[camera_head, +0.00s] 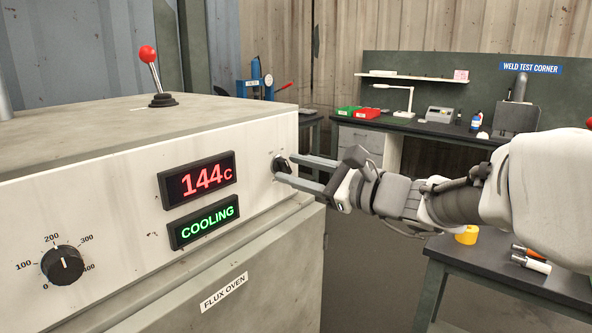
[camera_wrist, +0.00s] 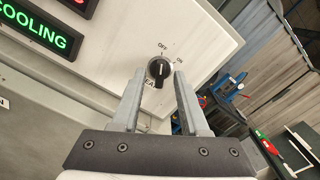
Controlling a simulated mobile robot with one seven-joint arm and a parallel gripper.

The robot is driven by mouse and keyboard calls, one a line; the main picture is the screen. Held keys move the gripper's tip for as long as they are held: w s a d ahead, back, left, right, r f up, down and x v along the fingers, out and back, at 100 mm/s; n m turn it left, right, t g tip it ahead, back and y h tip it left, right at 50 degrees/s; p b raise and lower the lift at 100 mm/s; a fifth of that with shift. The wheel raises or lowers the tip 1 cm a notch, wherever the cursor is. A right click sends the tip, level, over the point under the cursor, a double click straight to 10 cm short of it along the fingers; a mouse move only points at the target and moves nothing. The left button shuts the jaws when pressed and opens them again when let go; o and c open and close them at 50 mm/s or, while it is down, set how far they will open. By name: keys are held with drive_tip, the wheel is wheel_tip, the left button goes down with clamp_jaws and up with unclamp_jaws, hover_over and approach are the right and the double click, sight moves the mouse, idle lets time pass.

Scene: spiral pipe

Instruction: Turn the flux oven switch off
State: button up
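The flux oven (camera_head: 225,292) stands at the left, with a pale control panel. Its black rotary switch (camera_head: 280,163) sits near the panel's right end. In the wrist view the switch (camera_wrist: 159,69) shows between OFF and ON labels above it and a partly hidden label below. My gripper (camera_head: 284,168) reaches in from the right, fingers apart, one on each side of the switch. In the wrist view a gap shows between the knob and each finger of my gripper (camera_wrist: 159,78). The fingers hold nothing.
The red display (camera_head: 198,179) reads 144C and the green one (camera_head: 204,226) reads COOLING. A temperature dial (camera_head: 63,265) is at the far left. A red-knobbed lever (camera_head: 154,75) stands on the oven top. A dark table (camera_head: 500,262) stands at the right, below my arm.

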drive_tip(key=shift+d, duration=0.1)
drive_tip(key=p+v, duration=0.1)
drive_tip(key=v, duration=1.6)
drive_tip(key=shift+s, duration=0.15)
drive_tip(key=s+a+f+n+g+h+p, duration=0.5)
drive_tip(key=s+f+n+g+h+p, duration=0.15)
drive_tip(key=s+n, duration=0.4)
drive_tip(key=s+d+r+n+t+h+p, duration=0.1)
drive_tip(key=s+d+r+n+h+p, duration=0.2)
drive_tip(key=n+h, duration=0.4)
drive_tip(key=d+r+n+p, duration=0.1)
drive_tip(key=d+n+p, duration=0.1)
drive_tip(key=shift+h+p, duration=0.35)
